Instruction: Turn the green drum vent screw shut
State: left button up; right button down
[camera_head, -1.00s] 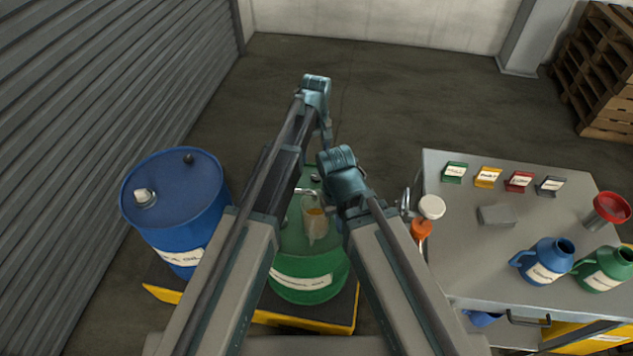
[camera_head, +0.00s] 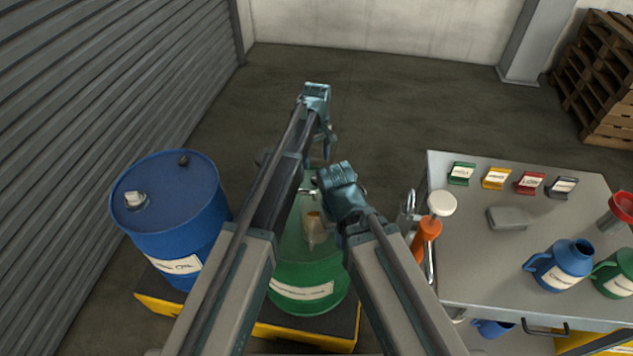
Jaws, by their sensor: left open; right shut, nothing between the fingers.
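The green drum (camera_head: 308,290) stands upright below my arms, with its top partly covered by them. A metal spout (camera_head: 307,191) and a clear beaker-like piece with an orange part (camera_head: 313,226) show on its top. I cannot make out the vent screw; it may be behind my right wrist. My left gripper (camera_head: 328,148) hangs open and empty beyond the drum's far rim. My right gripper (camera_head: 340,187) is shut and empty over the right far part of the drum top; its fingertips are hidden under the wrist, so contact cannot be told.
A blue drum (camera_head: 176,200) stands left of the green one on a yellow-edged black platform (camera_head: 300,333). A grey cart (camera_head: 480,265) on the right holds jugs, coloured tags and a grey block. An orange, white-topped tool (camera_head: 427,236) is at its left edge.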

aim_at(317, 178)
pick_arm(q)
notch_tip(317, 178, down, 8)
jog(key=b, duration=0.7)
jog(key=shift+f, duration=0.25)
grip_shut()
